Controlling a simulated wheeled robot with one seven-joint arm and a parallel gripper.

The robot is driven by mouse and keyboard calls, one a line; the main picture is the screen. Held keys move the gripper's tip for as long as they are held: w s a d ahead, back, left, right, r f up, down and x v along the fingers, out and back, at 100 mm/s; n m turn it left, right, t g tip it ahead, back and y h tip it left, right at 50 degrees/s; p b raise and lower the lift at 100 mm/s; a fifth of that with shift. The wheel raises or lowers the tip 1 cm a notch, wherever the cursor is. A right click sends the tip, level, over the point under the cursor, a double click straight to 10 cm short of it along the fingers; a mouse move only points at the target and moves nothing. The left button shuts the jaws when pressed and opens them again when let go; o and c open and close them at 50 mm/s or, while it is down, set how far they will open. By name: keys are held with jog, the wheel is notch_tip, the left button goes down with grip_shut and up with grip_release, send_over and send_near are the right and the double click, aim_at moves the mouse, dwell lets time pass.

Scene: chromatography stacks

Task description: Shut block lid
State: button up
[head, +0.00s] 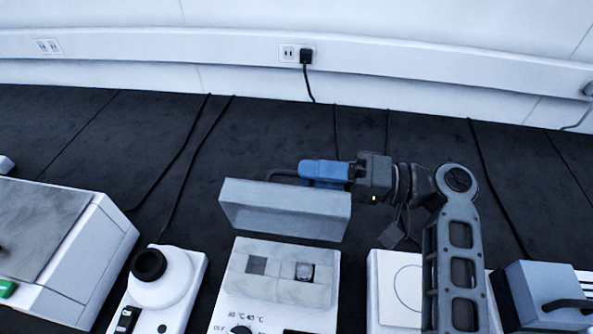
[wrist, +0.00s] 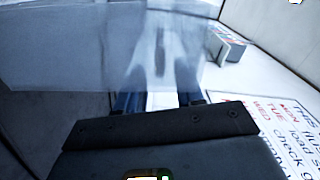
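The block heater (head: 272,304) stands at the front centre in the head view. Its pale grey block has a dark square well (head: 257,265) and a second well holding something small. The grey lid (head: 285,208) stands raised at the block's rear edge. My gripper (head: 308,170) is behind the lid's upper edge, its blue fingers pointing left. In the wrist view a gap shows between the two blue finger bases, and a pale, see-through-looking panel (wrist: 60,55) overlaps the fingertips (wrist: 162,75). I cannot tell whether the fingers touch the lid.
A white device with a black ring (head: 150,265) is left of the heater, and a larger white box (head: 95,250) is further left. A white plate device (head: 400,285) and a blue-grey unit (head: 540,290) are at right. Cables cross the dark bench behind.

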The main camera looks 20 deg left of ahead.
aim_at(296, 172)
jog(key=shift+x, duration=1.7)
grip_shut()
